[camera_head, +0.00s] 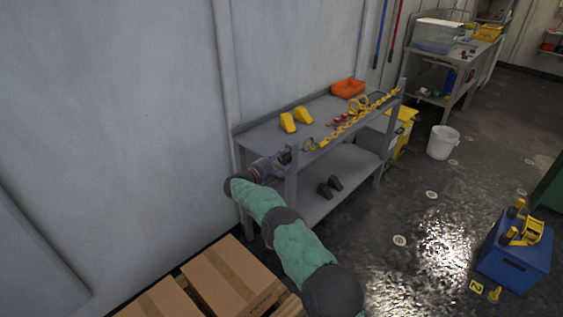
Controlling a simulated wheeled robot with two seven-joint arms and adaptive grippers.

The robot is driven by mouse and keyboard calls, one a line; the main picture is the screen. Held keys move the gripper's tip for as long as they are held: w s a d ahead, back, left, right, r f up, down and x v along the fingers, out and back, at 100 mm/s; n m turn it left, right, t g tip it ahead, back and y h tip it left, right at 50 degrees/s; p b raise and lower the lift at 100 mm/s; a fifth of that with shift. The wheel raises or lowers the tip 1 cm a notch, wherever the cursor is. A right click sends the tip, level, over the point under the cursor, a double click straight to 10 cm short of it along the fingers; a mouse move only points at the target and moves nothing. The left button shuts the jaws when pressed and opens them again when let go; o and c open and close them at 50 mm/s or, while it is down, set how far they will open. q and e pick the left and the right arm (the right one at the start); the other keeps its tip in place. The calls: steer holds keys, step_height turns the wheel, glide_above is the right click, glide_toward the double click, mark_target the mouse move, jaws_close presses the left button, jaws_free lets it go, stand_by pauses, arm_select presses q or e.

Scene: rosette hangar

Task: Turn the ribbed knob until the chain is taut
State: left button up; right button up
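A yellow chain (345,127) runs along the front of a grey workbench, from near my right gripper to the bench's far right corner. It looks nearly straight; at this size I cannot tell how tight it is. My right gripper (289,157) is at the near front corner of the bench, just left of the chain's near end. Its fingers are small and dark, and I cannot tell whether they are open or shut. A small round fitting (309,144) shows at the chain's near end; I cannot make out ribs on it. My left gripper is out of view.
Yellow wedges (296,118), small red items (337,121) and an orange bin (348,87) are on the bench (262,136). Dark objects (330,187) lie on its lower shelf. Cardboard boxes (230,275) stand below my arm. A white bucket (442,142) and a blue crate (515,252) stand right.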

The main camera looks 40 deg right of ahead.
steer(key=shift+a+f, duration=0.1)
steer(key=shift+f, duration=0.1)
steer(key=shift+n, duration=0.9)
steer(key=n+p, duration=0.1)
steer(key=n, duration=0.4)
steer(key=shift+n, duration=0.4)
steer(key=n+p, duration=0.1)
steer(key=n, duration=0.3)
steer(key=n+p, duration=0.1)
steer(key=n, duration=0.3)
steer(key=shift+f+n+p, duration=0.1)
steer(key=shift+n+p, duration=0.25)
steer(key=shift+n, duration=0.65)
